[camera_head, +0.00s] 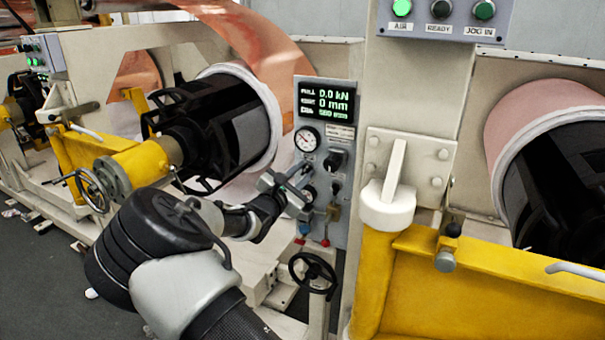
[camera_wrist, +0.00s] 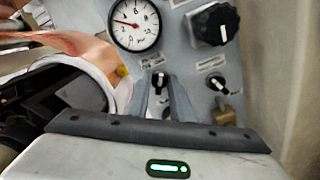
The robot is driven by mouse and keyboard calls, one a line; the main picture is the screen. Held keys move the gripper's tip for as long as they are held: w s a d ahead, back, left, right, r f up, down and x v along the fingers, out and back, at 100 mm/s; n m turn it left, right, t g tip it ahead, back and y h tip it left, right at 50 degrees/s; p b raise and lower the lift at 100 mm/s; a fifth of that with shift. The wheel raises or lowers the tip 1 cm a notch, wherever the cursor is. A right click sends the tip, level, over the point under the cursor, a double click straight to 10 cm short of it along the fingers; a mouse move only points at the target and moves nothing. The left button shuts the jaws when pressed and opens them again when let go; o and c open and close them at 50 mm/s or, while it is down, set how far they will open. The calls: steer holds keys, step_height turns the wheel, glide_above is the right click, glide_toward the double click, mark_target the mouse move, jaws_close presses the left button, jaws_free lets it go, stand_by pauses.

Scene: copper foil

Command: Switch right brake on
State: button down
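The grey control panel (camera_head: 343,105) stands in the middle of the head view. My gripper (camera_head: 292,180) is in front of its lower left part. In the wrist view my gripper (camera_wrist: 160,84) has its two grey fingers apart. A small black switch with a white mark (camera_wrist: 158,79) shows between the fingertips; I cannot tell whether they touch it. A second small black switch (camera_wrist: 218,83) sits to the right, tilted, with a brass part (camera_wrist: 226,114) below it. The labels are too blurred to read, so which switch is the right brake is unclear.
A pressure gauge (camera_wrist: 135,22) and a large black knob (camera_wrist: 214,25) sit above the switches. A display (camera_head: 327,102) tops the panel. A black handwheel (camera_head: 312,272) stands below.

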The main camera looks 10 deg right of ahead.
steer(key=shift+r+n+p, duration=0.1)
steer(key=shift+n+p, duration=0.2)
steer(key=shift+p, duration=0.15)
steer(key=shift+r+n+p, duration=0.1)
steer(key=shift+n+p, duration=0.5)
steer(key=shift+p, duration=0.1)
steer(key=n+p, duration=0.3)
steer(key=shift+a+p, duration=0.1)
steer(key=shift+p, duration=0.2)
steer(key=shift+w+a+f+n+p, duration=0.1)
steer(key=shift+f+n+p, duration=0.05)
steer(key=shift+n+p, duration=1.35)
steer(key=shift+f+n+p, duration=0.1)
steer(key=shift+n+p, duration=0.9)
steer(key=shift+n, duration=1)
steer(key=c, duration=1.9)
jaws_free()
